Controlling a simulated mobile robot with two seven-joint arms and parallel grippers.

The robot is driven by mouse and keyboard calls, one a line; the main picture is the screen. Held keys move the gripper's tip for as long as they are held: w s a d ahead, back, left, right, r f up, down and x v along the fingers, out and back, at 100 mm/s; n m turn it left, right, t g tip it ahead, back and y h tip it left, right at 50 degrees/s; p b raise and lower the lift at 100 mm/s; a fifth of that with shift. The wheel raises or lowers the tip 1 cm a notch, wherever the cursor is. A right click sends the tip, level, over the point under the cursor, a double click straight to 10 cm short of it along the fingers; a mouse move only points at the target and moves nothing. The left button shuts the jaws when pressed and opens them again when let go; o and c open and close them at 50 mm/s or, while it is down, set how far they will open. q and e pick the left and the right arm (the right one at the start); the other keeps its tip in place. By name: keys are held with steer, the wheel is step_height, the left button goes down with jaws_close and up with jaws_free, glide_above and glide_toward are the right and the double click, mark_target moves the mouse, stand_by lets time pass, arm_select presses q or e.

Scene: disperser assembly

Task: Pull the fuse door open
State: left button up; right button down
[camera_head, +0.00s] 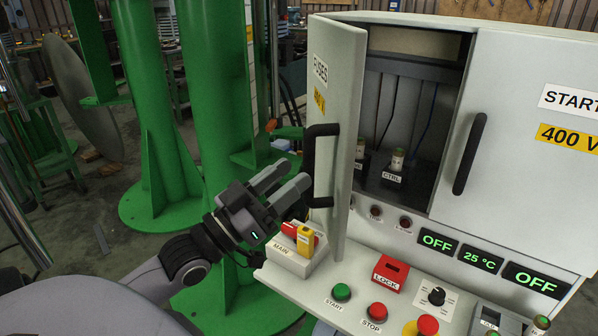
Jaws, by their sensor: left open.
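The fuse door (342,110), a white panel labelled FUSES, stands swung open on the left side of the cabinet. Its black handle (309,160) is on the door's outer face. My left gripper (284,180) is just left of the handle's lower part. Its two grey fingers are spread and point up and right toward the handle. I see nothing held between them; whether a finger touches the handle is unclear. Inside the open compartment, a fuse holder labelled CTRL (395,165) and another beside it (360,150) show. My right gripper is not in view.
Below the door is a MAIN switch (297,245) with red and yellow parts. The sloped panel carries a green START button (341,292), a red STOP button (377,312) and a red LOCK piece (391,273). A closed START door (515,130) is right. Green columns (215,90) stand behind.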

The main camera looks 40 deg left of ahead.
arm_select(q)
steer(key=shift+v, duration=1.2)
steer(key=shift+r, duration=0.1)
steer(key=shift+c, duration=0.3)
